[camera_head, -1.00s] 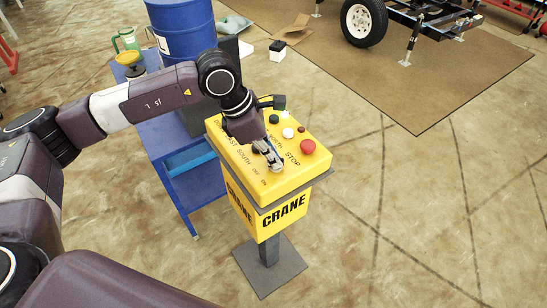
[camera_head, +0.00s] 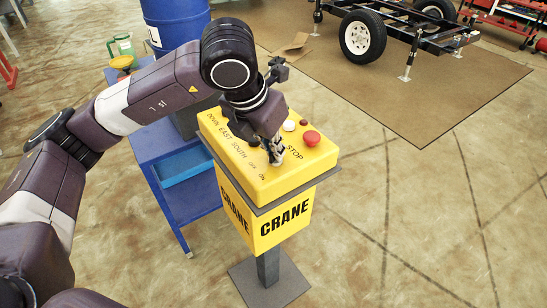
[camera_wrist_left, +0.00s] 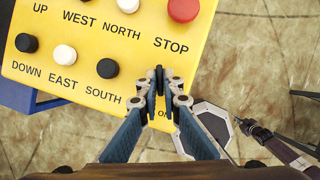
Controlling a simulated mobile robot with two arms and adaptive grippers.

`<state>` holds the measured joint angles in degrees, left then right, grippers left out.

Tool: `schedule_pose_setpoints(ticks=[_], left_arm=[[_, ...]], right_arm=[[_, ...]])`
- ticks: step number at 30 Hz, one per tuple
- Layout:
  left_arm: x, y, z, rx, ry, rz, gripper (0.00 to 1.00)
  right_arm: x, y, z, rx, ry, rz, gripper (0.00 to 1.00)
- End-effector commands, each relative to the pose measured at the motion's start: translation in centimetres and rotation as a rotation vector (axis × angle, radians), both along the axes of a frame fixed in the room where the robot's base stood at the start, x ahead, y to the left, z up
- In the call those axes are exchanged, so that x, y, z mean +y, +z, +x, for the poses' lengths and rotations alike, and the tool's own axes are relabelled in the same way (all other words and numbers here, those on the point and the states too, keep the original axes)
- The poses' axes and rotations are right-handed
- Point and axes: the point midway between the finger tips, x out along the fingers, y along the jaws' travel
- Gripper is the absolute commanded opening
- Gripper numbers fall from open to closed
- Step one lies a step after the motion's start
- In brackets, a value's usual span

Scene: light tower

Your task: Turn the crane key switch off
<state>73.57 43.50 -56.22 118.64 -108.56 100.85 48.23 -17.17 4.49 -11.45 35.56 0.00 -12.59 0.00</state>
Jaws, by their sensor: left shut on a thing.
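The yellow crane control box (camera_head: 262,205) stands on a grey post, with labelled buttons on its top. My left gripper (camera_head: 275,158) reaches down onto the near part of this top. In the left wrist view the fingertips (camera_wrist_left: 161,78) are closed together beside the SOUTH and ON labels, just below NORTH. The left gripper is shut on the key switch, which the fingers hide almost wholly. The ON label (camera_wrist_left: 163,112) shows between the fingers; OFF shows in the head view. What looks like my right gripper (camera_wrist_left: 250,128) is small at the lower right of the wrist view.
The red STOP button (camera_wrist_left: 184,9) and several black and white buttons are close to the left fingers. A blue cart (camera_head: 180,150) and a blue barrel (camera_head: 178,22) stand left of the box.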

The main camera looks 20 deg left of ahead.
Motion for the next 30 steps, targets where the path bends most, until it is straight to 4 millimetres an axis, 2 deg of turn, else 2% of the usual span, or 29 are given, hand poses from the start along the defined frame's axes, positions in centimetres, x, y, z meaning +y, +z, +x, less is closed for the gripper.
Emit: schedule_pose_setpoints(ticks=[1,9,27,28,30], left_arm=[[-0.1,-0.2,0.1,-0.005,0.028,-0.001,0.0],[-0.1,0.1,0.1,-0.005,0.145,-0.002,0.0],[-0.1,0.2,0.1,-0.002,0.187,-0.002,0.0],[-0.1,0.2,0.1,-0.002,0.187,-0.002,0.08],[-0.1,0.2,0.1,-0.003,0.186,-0.002,0.15]], right_arm=[[-0.1,-0.7,0.0,0.0,0.0,-0.001,0.0],[-0.2,-1.8,0.0,0.0,0.001,-0.003,0.0],[-0.2,-2.0,0.0,0.001,0.001,-0.003,0.0],[-0.2,-2.0,0.0,0.001,0.001,-0.003,0.0],[-0.2,-2.0,0.0,0.001,0.001,-0.003,0.0]])
